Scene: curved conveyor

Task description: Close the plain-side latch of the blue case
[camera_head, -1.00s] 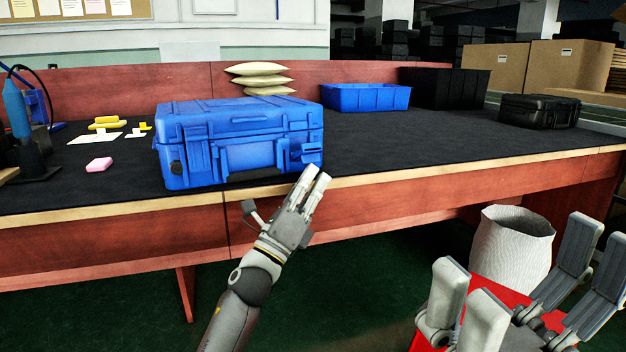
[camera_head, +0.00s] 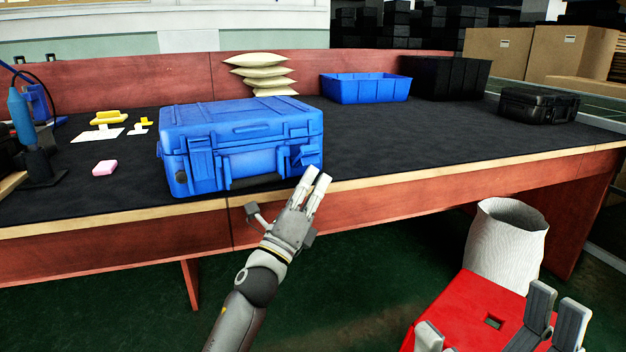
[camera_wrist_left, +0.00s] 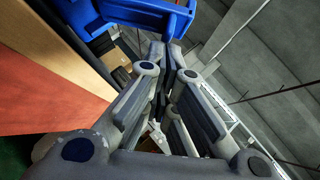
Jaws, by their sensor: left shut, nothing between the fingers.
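The blue case (camera_head: 240,135) lies with its lid down near the table's front edge. Its front carries a latch at the left (camera_head: 202,163), near a dark round fitting (camera_head: 181,178), and another latch at the right (camera_head: 304,155). Whether each latch is fully closed is too small to tell. My left gripper (camera_head: 319,178) is shut and empty, with its fingertips just in front of the case's lower right corner. In the left wrist view, the shut fingers (camera_wrist_left: 167,52) point toward a blue part of the case (camera_wrist_left: 135,12); contact is unclear. My right gripper (camera_head: 492,330) is open, low at the right and partly cut off.
The wooden table edge (camera_head: 420,178) runs just behind my left gripper. A blue bin (camera_head: 365,88), black bin (camera_head: 445,82), small black case (camera_head: 538,105) and stacked pillows (camera_head: 262,75) stand farther back. A white sack (camera_head: 506,245) stands by a red object (camera_head: 470,305) below.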

